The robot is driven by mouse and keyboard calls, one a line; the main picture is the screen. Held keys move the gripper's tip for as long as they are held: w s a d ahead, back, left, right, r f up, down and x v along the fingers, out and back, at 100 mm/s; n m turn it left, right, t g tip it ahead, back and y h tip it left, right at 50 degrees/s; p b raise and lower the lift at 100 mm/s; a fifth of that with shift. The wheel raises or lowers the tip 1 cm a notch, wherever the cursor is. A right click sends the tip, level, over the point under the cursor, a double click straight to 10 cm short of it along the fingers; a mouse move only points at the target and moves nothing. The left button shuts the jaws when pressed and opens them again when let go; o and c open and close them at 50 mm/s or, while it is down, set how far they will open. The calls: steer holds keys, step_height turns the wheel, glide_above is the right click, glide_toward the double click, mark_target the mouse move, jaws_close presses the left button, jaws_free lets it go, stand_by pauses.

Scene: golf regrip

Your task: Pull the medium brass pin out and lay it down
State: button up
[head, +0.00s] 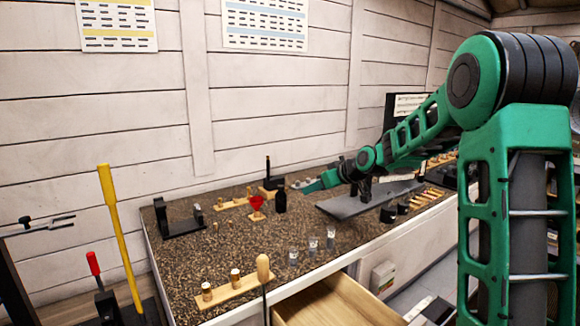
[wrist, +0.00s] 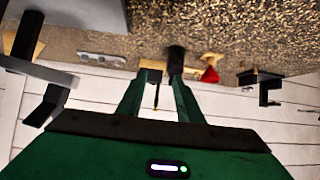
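My gripper (head: 314,184) hangs over the back of the speckled bench in the head view. In the wrist view its two green fingers (wrist: 157,88) stand apart, with nothing seen held between them. A wooden strip with several small upright pegs (head: 235,202) lies at the back, left of my gripper. I cannot tell whether one of these is the medium brass pin. A grey plate with holes (wrist: 103,60) lies beside the fingers in the wrist view. In that view a wooden block with a dark upright rod (wrist: 156,97) shows beyond the fingers.
A dark bottle (head: 280,200) and red funnel (head: 257,203) stand left of my gripper. A black bracket (head: 178,218) is farther left. Several clear cups (head: 313,243) and a wooden holder (head: 228,292) are at the front. An open drawer (head: 338,303) juts out below. The bench's middle is mostly clear.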

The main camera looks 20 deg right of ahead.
steer(key=w+a+r+t+y, duration=0.1)
steer(key=w+a, duration=0.2)
steer(key=w, duration=0.4)
steer(key=w+a+r+n+t+y, duration=0.1)
steer(key=w+a+r+t+y, duration=0.1)
steer(key=w, duration=0.6)
steer(key=w+a+r+t+y, duration=0.1)
steer(key=w+a, duration=0.3)
steer(key=w, duration=0.4)
steer(key=shift+a+r+n+t, duration=0.2)
steer(key=shift+n+t, duration=0.1)
steer(key=shift+t, duration=0.2)
jaws_close()
steer(key=shift+r, duration=0.35)
steer(key=shift+r, duration=0.35)
steer(key=shift+r, duration=1.5)
